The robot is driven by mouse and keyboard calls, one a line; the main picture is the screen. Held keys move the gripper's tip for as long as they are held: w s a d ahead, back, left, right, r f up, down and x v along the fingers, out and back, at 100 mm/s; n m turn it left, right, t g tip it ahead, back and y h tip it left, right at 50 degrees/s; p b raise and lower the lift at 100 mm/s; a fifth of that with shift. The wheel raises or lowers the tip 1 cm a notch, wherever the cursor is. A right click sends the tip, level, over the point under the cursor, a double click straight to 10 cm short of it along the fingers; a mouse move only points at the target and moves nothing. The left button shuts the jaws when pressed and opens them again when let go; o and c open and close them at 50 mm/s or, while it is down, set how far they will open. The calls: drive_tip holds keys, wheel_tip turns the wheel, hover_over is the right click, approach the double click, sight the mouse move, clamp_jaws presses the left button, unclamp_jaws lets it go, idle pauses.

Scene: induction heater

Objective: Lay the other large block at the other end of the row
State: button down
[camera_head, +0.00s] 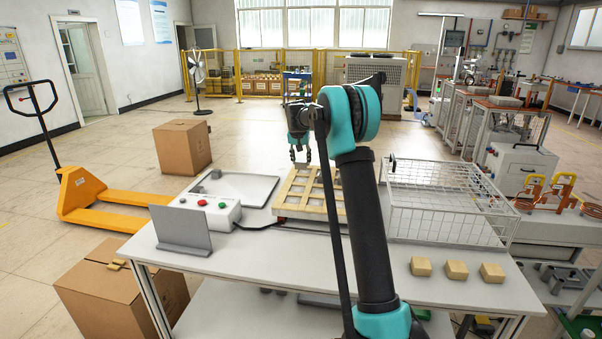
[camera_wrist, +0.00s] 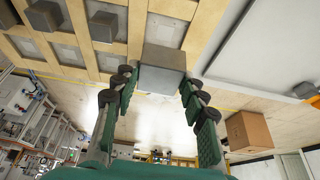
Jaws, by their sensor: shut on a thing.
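My gripper (camera_head: 299,158) is over the far edge of the wooden grid frame (camera_head: 284,208) in the head view. In the wrist view my gripper (camera_wrist: 158,92) is shut on a grey block (camera_wrist: 162,68), with a finger on each side. The held block overlaps the wooden frame (camera_wrist: 133,30) in that view; I cannot tell whether it touches it. Two more grey blocks (camera_wrist: 103,26) and (camera_wrist: 45,15) show in the frame's openings, left of the held one. The held block cannot be made out in the head view.
A shallow grey tray (camera_head: 262,186) lies left of the frame, near a control box (camera_head: 222,212) with buttons. A wire basket (camera_head: 440,212) stands to the right. Three tan blocks (camera_head: 456,269) sit at the front right. My arm hides part of the table's middle.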

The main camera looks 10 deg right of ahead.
drive_tip(key=shift+f, duration=2.9)
drive_tip(key=c, duration=0.9)
unclamp_jaws()
drive_tip(key=shift+f, duration=0.15)
drive_tip(key=shift+o, duration=0.2)
drive_tip(key=v, duration=1.2)
drive_tip(key=s+d+f+n, duration=0.1)
drive_tip(key=s+f, duration=0.5)
drive_tip(key=s, duration=1.1)
drive_tip(key=s+d+f+n+y, duration=0.1)
drive_tip(key=s+f, duration=0.5)
drive_tip(key=s, duration=1.1)
drive_tip(key=s+d+f+n, duration=0.1)
drive_tip(key=s+d+f, duration=0.2)
drive_tip(key=s, duration=1.4)
drive_tip(key=shift+s+d+f+n, duration=0.1)
drive_tip(key=shift+s+f+n, duration=0.05)
drive_tip(key=shift+f, duration=0.75)
drive_tip(key=shift+s+d+f+n, duration=0.1)
drive_tip(key=shift+f+n, duration=0.05)
drive_tip(key=shift+f, duration=0.7)
